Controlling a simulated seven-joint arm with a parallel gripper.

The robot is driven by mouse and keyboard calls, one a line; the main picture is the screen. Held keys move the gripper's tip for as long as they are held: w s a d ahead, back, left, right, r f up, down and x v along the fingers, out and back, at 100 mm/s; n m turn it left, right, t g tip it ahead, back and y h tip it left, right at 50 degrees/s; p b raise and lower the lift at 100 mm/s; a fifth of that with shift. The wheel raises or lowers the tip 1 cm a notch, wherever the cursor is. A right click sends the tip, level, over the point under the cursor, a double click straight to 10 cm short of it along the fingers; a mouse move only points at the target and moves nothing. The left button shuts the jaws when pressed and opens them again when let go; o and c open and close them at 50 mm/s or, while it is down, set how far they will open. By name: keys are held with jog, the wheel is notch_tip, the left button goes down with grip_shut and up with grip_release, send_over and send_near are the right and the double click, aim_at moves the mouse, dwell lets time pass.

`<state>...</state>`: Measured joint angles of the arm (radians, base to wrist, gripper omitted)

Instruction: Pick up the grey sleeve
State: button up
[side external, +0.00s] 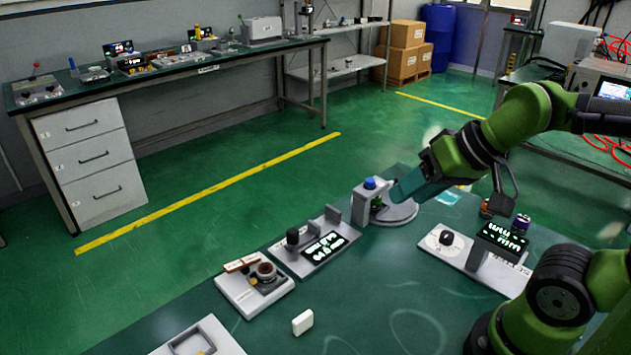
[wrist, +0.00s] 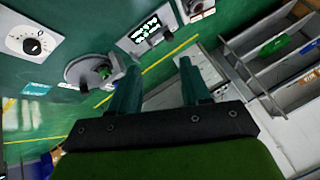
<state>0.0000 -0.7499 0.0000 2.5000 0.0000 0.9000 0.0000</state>
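I cannot single out the grey sleeve with certainty. A grey upright holder (side external: 361,207) with a blue knob (side external: 370,183) stands on a round grey base (side external: 402,213), partly hidden behind my gripper. In the wrist view a round grey base (wrist: 77,72) with an upright part and a green piece lies left of my fingers. My gripper (side external: 397,190) is above the bench beside the blue-knobbed holder. In the wrist view my gripper (wrist: 158,66) has its two teal fingers well apart, with nothing visibly held between them.
Left of the holder are a display module (side external: 324,246) and a module with a dark ring (side external: 254,289). A small white block (side external: 302,322) lies in front. A dial panel with a display (side external: 500,240) stands right.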

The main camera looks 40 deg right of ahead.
jog(key=o, duration=0.4)
jog(key=shift+o, duration=0.2)
jog(key=n+g+h, duration=0.2)
jog(key=n+g, duration=0.4)
jog(key=g, duration=0.1)
send_over(265, 268)
notch_tip(265, 268, down, 15)
jog(key=shift+w+d+f, duration=0.1)
jog(key=shift+w+f, duration=0.05)
jog(key=shift+f, duration=2.7)
